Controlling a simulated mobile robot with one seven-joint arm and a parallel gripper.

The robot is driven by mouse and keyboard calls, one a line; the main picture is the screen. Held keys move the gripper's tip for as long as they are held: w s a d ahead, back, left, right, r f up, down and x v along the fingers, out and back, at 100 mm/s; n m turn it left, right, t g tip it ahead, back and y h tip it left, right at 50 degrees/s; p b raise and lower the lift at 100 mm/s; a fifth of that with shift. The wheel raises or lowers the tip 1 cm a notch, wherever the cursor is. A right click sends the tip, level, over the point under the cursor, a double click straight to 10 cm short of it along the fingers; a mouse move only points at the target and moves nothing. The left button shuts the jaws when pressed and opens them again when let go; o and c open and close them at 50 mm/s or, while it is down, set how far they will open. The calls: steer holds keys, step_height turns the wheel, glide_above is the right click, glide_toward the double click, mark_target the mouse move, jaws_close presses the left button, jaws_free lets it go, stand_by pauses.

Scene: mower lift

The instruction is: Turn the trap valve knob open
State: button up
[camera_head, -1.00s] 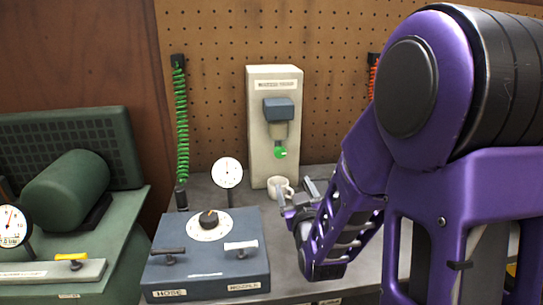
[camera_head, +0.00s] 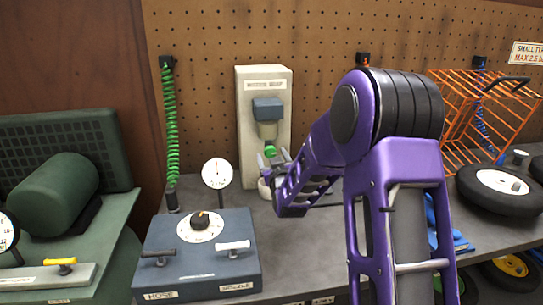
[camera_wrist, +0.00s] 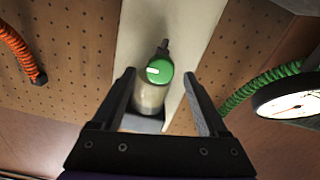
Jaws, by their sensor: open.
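The trap valve knob (camera_head: 269,150) is small and green, at the bottom of the trap bowl (camera_head: 268,131) on the pale upright post (camera_head: 247,150). In the wrist view the knob (camera_wrist: 159,70) is a green disc with a white mark, ahead of and between the finger lines. My gripper (camera_head: 272,160) is at the post's lower front, close to the knob in the head view. In the wrist view my gripper (camera_wrist: 160,85) has its two dark fingers spread, with nothing held. The fingers do not appear to touch the knob.
A white mug (camera_head: 264,188) stands just below my gripper, partly hidden. A blue-grey box (camera_head: 200,262) with a dial and two levers is at front left. A round gauge (camera_head: 217,173) rises behind it. Tyres (camera_head: 500,184) and an orange rack (camera_head: 455,110) are at right.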

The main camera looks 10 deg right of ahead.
steer(key=shift+w, duration=0.6)
jaws_close()
